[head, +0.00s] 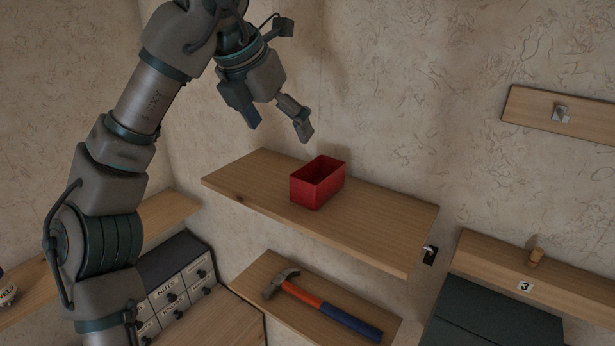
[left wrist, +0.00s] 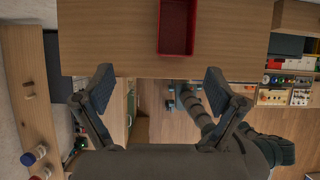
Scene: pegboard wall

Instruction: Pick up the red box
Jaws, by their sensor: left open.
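The red box (head: 318,184) is a small open-topped box, upright on the middle wooden shelf (head: 390,228) in the head view. It looks empty. My left gripper (head: 279,130) hangs above and a little left of the box, with its two fingers apart and nothing between them. In the left wrist view the red box (left wrist: 177,28) shows at the top, beyond the open fingers (left wrist: 159,90) and not between them. The box is cut off by the top edge there. My right gripper cannot be made out in either view.
A hammer (head: 320,306) with an orange and blue handle lies on the lower shelf (head: 258,272). A small-drawer cabinet (head: 172,290) stands at the lower left. A peg shelf (head: 490,262) is at the right. The wall is close behind the box; the shelf is bare on both sides of it.

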